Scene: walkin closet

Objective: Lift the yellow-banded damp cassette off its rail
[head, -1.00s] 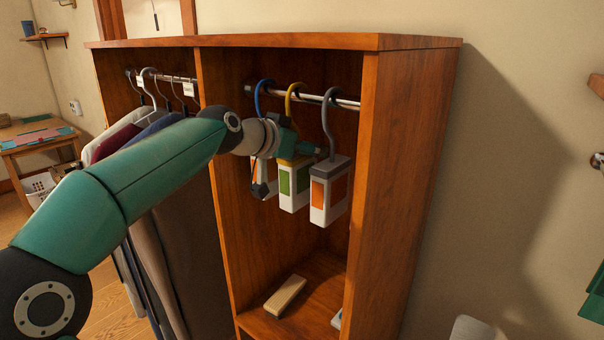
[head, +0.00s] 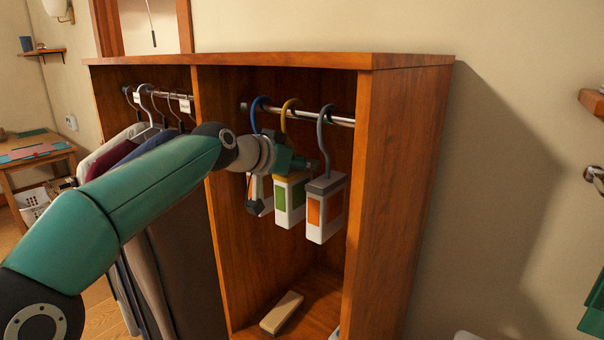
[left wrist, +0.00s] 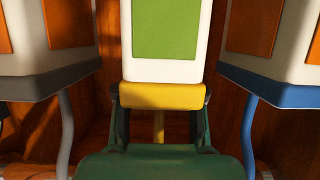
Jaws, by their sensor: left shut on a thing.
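The yellow-banded cassette (head: 289,203) is a white box with a green panel, hanging by its yellow hook (head: 284,116) at the rail (head: 340,121). It hangs between the cassette with the blue hook (head: 257,194) and the grey-topped one (head: 326,210). My left gripper (head: 299,164) is shut at its yellow band. The left wrist view shows it inverted, the fingers (left wrist: 160,101) on both sides of the yellow band (left wrist: 162,96). I cannot tell whether the hook still bears on the rail. My right gripper is out of view.
The neighbouring cassettes hang close on both sides. The wooden cabinet's right wall (head: 398,190) and top (head: 300,60) enclose the bay. Clothes (head: 150,150) hang left of the divider. A pale block (head: 281,312) lies on the cabinet floor below. The space below the cassettes is open.

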